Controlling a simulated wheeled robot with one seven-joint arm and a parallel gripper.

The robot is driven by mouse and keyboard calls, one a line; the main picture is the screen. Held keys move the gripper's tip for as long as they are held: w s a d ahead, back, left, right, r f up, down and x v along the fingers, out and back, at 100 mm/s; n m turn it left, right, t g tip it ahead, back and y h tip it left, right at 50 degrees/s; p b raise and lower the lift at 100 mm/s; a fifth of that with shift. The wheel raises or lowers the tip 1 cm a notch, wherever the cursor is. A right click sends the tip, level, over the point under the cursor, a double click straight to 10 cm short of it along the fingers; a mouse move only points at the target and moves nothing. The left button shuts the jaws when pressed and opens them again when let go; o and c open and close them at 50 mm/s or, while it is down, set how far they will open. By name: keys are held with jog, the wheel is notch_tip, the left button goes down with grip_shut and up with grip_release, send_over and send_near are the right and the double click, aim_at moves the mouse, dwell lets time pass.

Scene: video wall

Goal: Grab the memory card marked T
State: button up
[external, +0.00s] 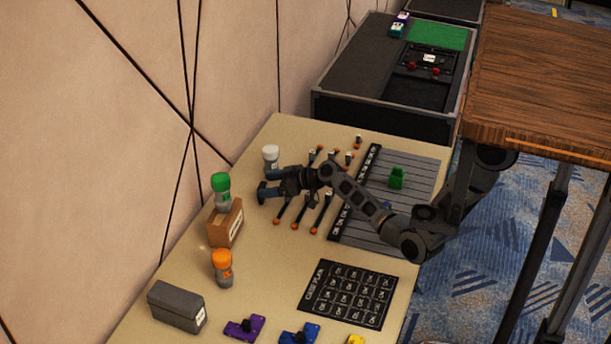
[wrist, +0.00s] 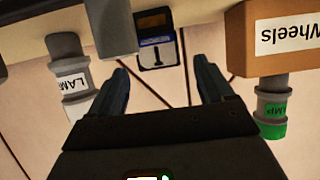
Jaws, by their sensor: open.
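In the wrist view, which looks upside down, a small dark card (wrist: 158,55) with a blue band shows a mark that reads as an inverted T. An orange piece adjoins it at the table side. My gripper (wrist: 160,72) is open and empty, and the card appears between its two fingers, beyond their tips. In the external view my gripper (external: 265,191) is low over the left part of the table, pointing left. I cannot make out the T card there.
A white-capped lamp (external: 270,158), a green-capped lamp (external: 221,190) and the Wheels box (external: 227,222) stand near my gripper. An orange-capped lamp (external: 222,268) and a grey box (external: 177,306) are nearer the front. Several orange-ended rods lie beside my arm.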

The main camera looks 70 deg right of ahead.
jog(key=shift+x, duration=0.85)
jog(key=shift+s, duration=0.1)
jog(key=c, duration=1.1)
